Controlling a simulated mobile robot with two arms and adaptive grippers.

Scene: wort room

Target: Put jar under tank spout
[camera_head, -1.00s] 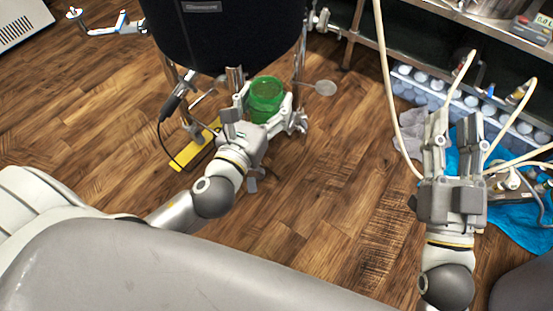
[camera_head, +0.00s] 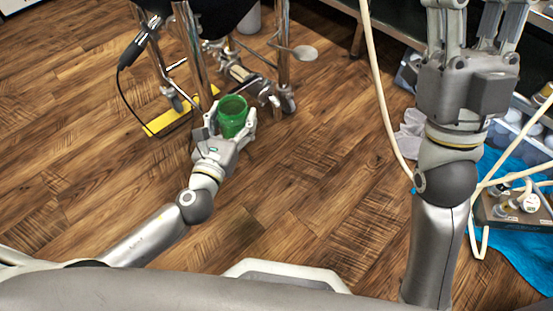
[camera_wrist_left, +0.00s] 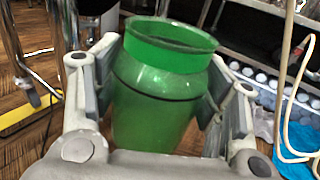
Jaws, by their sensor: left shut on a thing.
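A green open-topped jar (camera_head: 232,117) is held upright between the fingers of my left gripper (camera_head: 225,128). In the left wrist view the jar (camera_wrist_left: 158,95) fills the middle, with a finger pad on each side. The black tank (camera_head: 212,12) stands on metal legs at the top of the head view, mostly cut off. The jar is in front of its legs and below it in the picture. I cannot pick out the spout clearly. My right gripper (camera_head: 475,25) is at the top right, its fingers apart and their tips cut off by the frame edge.
A yellow strip (camera_head: 165,118) and a black cable lie by the tank's left legs. A caster (camera_head: 287,100) and clamps sit near the legs. A pale hose (camera_head: 372,90) hangs right of the tank. Crates and a blue cloth (camera_head: 510,245) lie at right. Wooden floor is open in front.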

